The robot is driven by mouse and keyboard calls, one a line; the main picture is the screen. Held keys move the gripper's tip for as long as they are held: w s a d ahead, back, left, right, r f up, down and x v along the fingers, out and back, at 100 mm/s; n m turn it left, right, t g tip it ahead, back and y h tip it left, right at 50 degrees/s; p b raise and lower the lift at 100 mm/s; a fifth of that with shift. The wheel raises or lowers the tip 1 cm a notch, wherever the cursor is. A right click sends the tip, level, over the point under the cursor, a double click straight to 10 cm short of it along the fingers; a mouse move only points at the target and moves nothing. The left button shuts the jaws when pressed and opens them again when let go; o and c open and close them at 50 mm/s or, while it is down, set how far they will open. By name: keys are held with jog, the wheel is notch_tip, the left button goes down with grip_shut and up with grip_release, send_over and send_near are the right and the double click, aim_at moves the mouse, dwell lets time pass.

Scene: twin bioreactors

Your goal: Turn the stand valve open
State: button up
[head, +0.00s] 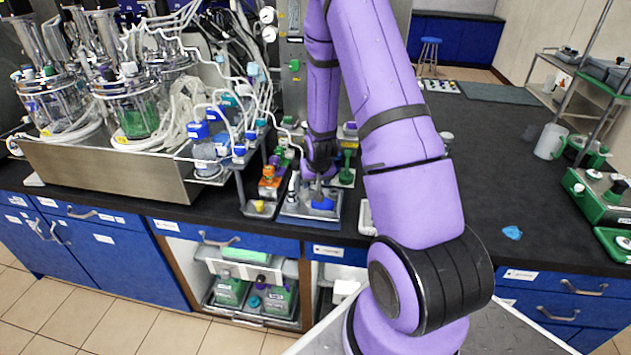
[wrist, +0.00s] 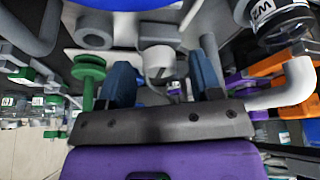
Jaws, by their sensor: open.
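My gripper (head: 319,178) points down over the small trays at the front of the bench in the head view. In the wrist view my gripper (wrist: 162,72) is open, with its two blue-grey fingers apart. A pale grey, round fitting (wrist: 158,62) shows between and beyond the fingers; it may be the stand valve, but I cannot tell its handle position or whether a finger touches it. A grey tube end (wrist: 94,30) is at upper left. In the head view my arm and gripper hide most of the stand.
A green knobbed part (wrist: 88,72) is close beside the left finger. A curved white pipe (wrist: 288,88) and orange parts (wrist: 285,66) lie to the right. The bioreactor vessels (head: 135,112) stand left in a steel tray (head: 110,172). The dark bench (head: 490,150) is mostly clear on the right.

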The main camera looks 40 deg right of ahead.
jog(key=shift+f, duration=0.1)
jog(key=c, duration=0.9)
jog(key=shift+n, duration=0.3)
jog(key=n, duration=0.2)
jog(key=n+y, duration=0.1)
jog(key=shift+d+n+t+y, duration=0.2)
jog(key=shift+n+t+y, duration=0.1)
jog(key=shift+n+t, duration=0.1)
jog(key=n+y, duration=0.1)
jog(key=n, duration=0.3)
jog(key=shift+n+y, duration=0.3)
jog(key=shift+y, duration=0.1)
jog(key=n, duration=0.2)
jog(key=n+g+y, duration=0.1)
jog(key=n, duration=0.1)
jog(key=shift+y, duration=0.3)
jog(key=shift+w+n+g+y, duration=0.1)
jog(key=shift+n+g+y, duration=0.2)
jog(key=shift+n, duration=0.9)
jog(key=shift+n+g+y, duration=0.3)
jog(key=shift+n, duration=0.9)
